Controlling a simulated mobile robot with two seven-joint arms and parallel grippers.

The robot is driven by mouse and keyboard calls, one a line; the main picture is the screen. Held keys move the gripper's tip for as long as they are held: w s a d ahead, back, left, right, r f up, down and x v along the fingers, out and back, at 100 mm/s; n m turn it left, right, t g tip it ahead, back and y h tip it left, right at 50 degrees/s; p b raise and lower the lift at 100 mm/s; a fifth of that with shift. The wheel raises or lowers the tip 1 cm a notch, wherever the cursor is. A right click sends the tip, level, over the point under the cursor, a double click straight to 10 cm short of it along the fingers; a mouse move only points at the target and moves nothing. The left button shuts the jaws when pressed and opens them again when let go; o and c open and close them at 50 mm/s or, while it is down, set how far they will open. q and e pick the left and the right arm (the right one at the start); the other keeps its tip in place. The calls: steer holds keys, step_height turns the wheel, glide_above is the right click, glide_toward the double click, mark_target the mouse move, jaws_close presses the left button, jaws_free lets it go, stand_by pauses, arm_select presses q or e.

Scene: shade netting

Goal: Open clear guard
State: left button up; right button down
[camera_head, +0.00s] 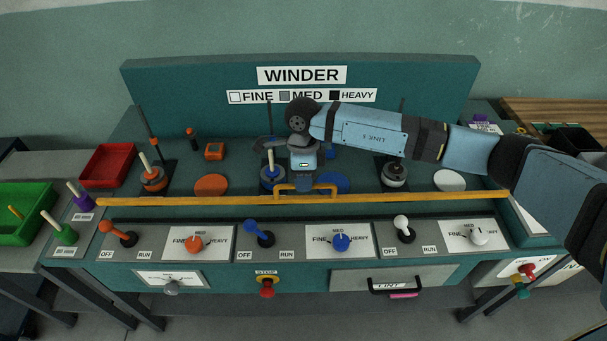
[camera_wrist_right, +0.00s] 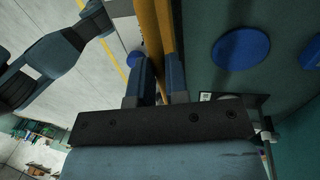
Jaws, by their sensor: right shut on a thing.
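The clear guard shows mainly by its long yellow front bar (camera_head: 200,199), which runs across the front of the winder bench. The see-through panel itself is hard to make out. A yellow handle (camera_head: 335,190) stands at the middle of the bar. My right gripper (camera_head: 300,184) reaches down over the bench from the right and is shut on the handle. In the right wrist view, a yellow bar (camera_wrist_right: 152,35) runs between the two fingers of my right gripper (camera_wrist_right: 160,80). The fingers partly hide the handle. My left gripper is not in view.
Behind the bar stand spindles and coloured discs, such as an orange disc (camera_head: 211,185). In front are switch levers, including a blue lever (camera_head: 260,233), and dials, including a blue dial (camera_head: 341,242). A red tray (camera_head: 108,164) and a green tray (camera_head: 38,192) are at left.

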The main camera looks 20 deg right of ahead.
mark_target(303, 198)
arm_select(q)
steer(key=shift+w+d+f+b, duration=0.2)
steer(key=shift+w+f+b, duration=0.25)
steer(key=shift+b, duration=0.4)
arm_select(e)
steer(key=shift+f, duration=1.95)
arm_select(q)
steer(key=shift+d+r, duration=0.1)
arm_select(e)
steer(key=c, duration=1.1)
jaws_free()
steer(key=shift+r, duration=0.15)
steer(key=shift+w+r, duration=0.1)
steer(key=shift+r, duration=0.15)
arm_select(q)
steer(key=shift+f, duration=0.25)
arm_select(e)
steer(key=r, duration=0.4)
steer(key=w+r, duration=0.1)
steer(key=r, duration=0.3)
steer(key=w+r, duration=0.1)
steer(key=r, duration=0.4)
steer(key=shift+w+d, duration=0.2)
steer(key=shift+d, duration=0.15)
steer(key=shift+f, duration=0.1)
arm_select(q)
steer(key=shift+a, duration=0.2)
